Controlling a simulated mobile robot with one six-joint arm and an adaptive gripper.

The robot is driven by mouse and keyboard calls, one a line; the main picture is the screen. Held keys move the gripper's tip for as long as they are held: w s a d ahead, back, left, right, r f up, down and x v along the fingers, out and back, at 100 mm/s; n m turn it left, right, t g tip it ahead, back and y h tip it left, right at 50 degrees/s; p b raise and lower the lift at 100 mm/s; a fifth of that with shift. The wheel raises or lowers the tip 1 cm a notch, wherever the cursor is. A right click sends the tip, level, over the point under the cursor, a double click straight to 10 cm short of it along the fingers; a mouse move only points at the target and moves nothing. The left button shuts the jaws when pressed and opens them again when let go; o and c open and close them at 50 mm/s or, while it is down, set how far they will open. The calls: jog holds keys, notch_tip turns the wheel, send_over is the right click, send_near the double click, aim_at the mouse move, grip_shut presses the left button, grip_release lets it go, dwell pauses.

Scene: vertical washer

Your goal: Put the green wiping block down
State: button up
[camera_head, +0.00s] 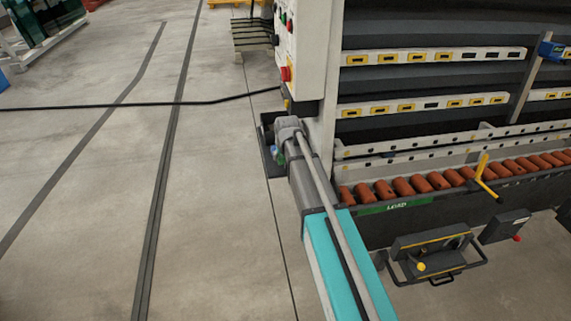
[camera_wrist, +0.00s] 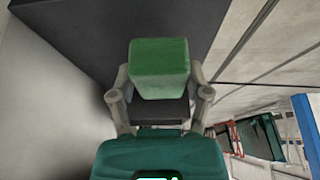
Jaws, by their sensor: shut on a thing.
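The green wiping block (camera_wrist: 160,58) is in the upper middle of the wrist view, with a dark part directly below it in the picture. My gripper (camera_wrist: 160,82) has a grey finger on each side of it and is shut on it. Behind the block is a dark flat panel or surface; I cannot tell whether the block touches it. In the head view my arm reaches away toward the foot of the white control cabinet, and its wrist hides the block and the fingers. A dark tray (camera_head: 265,126) shows partly beside the wrist there.
The white control cabinet (camera_head: 305,45) with buttons stands just beyond my wrist. The washer's orange rollers (camera_head: 405,187) and a yellow lever (camera_head: 483,172) lie to the right. A black cable (camera_head: 190,103) crosses the floor. The concrete floor (camera_head: 80,220) at left is open.

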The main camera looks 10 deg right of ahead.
aim_at(283, 162)
jog(key=shift+f+b, duration=1.25)
jog(key=shift+f, duration=0.35)
jog(key=shift+f, duration=0.15)
jog(key=o, duration=1)
jog(key=p+v, duration=1.1)
jog(key=v, duration=0.1)
jog(key=shift+r, duration=0.25)
jog(key=s+f+g, duration=0.1)
jog(key=s+g, duration=0.3)
jog(key=s, duration=2)
jog(key=shift+d+f+g, duration=0.25)
jog(key=shift+d+g, duration=0.05)
